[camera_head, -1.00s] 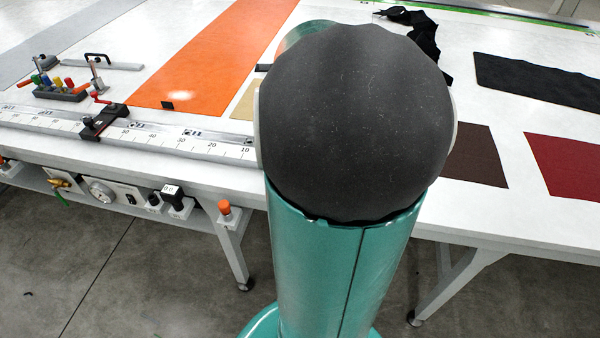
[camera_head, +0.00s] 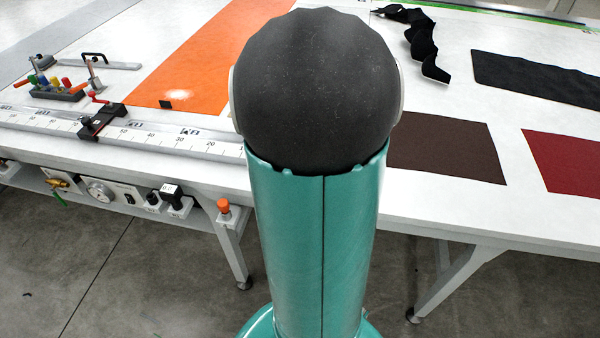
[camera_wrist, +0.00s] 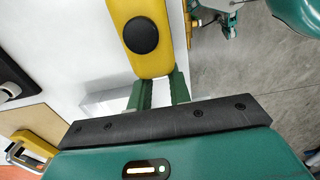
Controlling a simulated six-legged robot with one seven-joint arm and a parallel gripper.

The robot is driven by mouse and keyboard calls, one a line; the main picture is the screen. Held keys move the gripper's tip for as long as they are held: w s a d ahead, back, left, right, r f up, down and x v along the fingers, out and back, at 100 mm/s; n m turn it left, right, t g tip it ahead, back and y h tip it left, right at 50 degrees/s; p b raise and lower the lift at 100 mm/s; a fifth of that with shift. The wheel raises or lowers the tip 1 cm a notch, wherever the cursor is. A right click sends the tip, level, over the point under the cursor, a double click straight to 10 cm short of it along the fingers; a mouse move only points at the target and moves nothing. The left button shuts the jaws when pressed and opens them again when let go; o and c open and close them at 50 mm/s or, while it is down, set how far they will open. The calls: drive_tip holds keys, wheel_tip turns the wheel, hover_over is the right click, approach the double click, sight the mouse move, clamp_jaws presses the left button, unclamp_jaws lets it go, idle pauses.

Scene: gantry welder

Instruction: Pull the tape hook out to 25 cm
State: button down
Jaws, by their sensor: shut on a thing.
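In the wrist view, a yellow, rounded tape case (camera_wrist: 142,32) with a black round disc lies just past my fingertips. My gripper (camera_wrist: 161,92) has its two green fingers close together at the near end of the case. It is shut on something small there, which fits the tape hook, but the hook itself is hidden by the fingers. I cannot read any pulled-out length of tape. In the head view my own arm covers the gripper and the tape.
A white table carries a ruled rail (camera_head: 150,135) with a black stop (camera_head: 101,122), an orange sheet (camera_head: 205,65), a brown panel (camera_head: 445,147) and a red panel (camera_head: 565,160). Crumpled black cloth (camera_head: 424,45) lies at the back. A yellow-framed item (camera_wrist: 37,143) is at the wrist view's lower left.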

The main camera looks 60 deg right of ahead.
drive_tip(key=shift+w, duration=0.1)
drive_tip(key=w+a, duration=0.3)
drive_tip(key=w, duration=0.4)
drive_tip(key=w+a, duration=0.3)
drive_tip(key=w, duration=0.5)
drive_tip(key=w+a, duration=0.4)
drive_tip(key=w, duration=0.4)
drive_tip(key=c, duration=1.3)
unclamp_jaws()
drive_tip(key=shift+s, duration=0.1)
wheel_tip(320, 180, up, 14)
drive_tip(key=shift+f, duration=0.1)
